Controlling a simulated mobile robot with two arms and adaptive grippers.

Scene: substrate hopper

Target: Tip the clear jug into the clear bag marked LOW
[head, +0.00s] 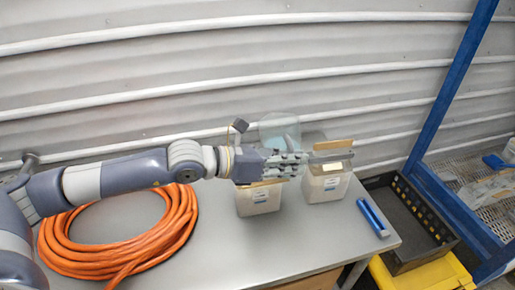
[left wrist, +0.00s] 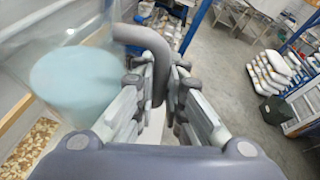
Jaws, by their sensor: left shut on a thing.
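The clear jug (head: 280,128), with pale blue contents, is partly hidden behind my left gripper (head: 300,161) in the head view. In the left wrist view, the jug (left wrist: 75,80) is at the left and its grey handle (left wrist: 150,42) runs between the fingers of my left gripper (left wrist: 163,82). The gripper is shut on that handle. Two pale containers with brown tops stand on the table: a left one (head: 258,200), partly under the gripper, and a right one (head: 327,184). I cannot read LOW on either. My right gripper is not in view.
A coiled orange hose (head: 120,262) lies on the grey table (head: 215,262) at the left. A blue object (head: 373,217) lies near the right edge. A black crate (head: 412,225) and a blue frame (head: 440,100) stand right of the table. A corrugated wall is behind.

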